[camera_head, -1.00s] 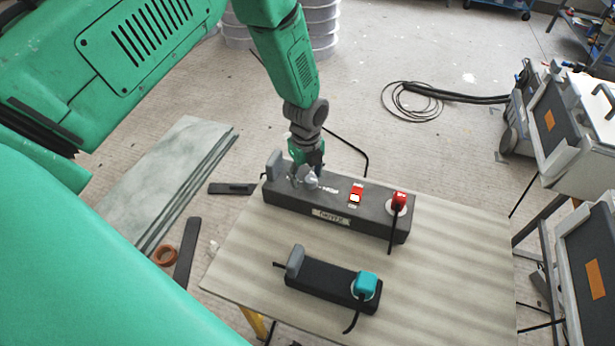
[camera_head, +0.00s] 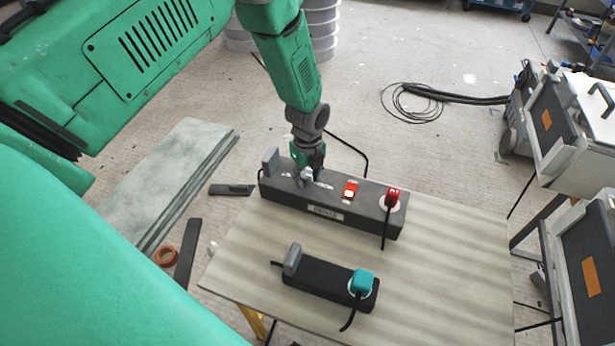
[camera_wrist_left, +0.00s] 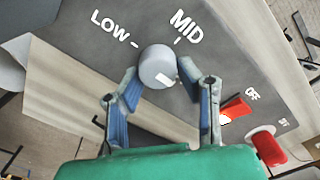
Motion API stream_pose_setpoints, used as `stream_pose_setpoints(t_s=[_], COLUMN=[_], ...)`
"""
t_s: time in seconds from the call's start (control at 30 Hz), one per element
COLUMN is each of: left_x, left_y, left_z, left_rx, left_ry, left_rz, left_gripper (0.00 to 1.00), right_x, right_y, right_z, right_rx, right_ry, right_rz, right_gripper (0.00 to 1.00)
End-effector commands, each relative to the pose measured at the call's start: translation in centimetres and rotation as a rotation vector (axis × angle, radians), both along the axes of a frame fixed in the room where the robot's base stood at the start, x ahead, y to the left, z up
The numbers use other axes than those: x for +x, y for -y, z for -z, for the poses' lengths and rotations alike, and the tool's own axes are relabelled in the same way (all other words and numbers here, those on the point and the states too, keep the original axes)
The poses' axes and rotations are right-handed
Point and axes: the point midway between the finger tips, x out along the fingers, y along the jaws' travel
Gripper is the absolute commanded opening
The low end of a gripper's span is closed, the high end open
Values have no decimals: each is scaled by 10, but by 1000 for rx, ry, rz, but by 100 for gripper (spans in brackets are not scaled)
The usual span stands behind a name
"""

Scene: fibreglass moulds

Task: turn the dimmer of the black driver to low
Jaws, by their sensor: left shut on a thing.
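The black driver (camera_head: 352,211) is a long dark box with a label on its front, at the far edge of the table. Its dimmer is a round grey knob (camera_wrist_left: 158,64) with a white mark at its lower right side in the left wrist view. The LOW label (camera_wrist_left: 113,26) is to the knob's upper left and the MID label (camera_wrist_left: 186,25) to its upper right. My left gripper (camera_head: 309,182) points down at the driver's top. In the left wrist view its fingers (camera_wrist_left: 160,82) are shut on the knob, one on each side. My right gripper is not in view.
The driver also carries a red switch (camera_head: 350,189) and a red plug (camera_head: 392,195). A smaller black block (camera_head: 318,283) with a teal plug (camera_head: 362,281) stands nearer on the table (camera_head: 440,270). The table's right part is clear.

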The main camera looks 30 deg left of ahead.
Motion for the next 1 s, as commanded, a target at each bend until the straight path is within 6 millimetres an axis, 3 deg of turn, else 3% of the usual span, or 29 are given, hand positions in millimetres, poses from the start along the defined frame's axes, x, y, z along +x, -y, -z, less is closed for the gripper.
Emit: stream_pose_setpoints(t_s=[0.37, 1.0], left_x=[-7, -8], left_y=[2, 1], left_z=[5, 5], left_rx=[-3, 2], left_ry=[-15, -19], left_rz=[-199, -803], left_gripper=[2, 2], right_x=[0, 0], right_y=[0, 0], right_z=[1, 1], right_rx=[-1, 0], right_ry=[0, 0], right_rz=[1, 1], right_gripper=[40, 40])
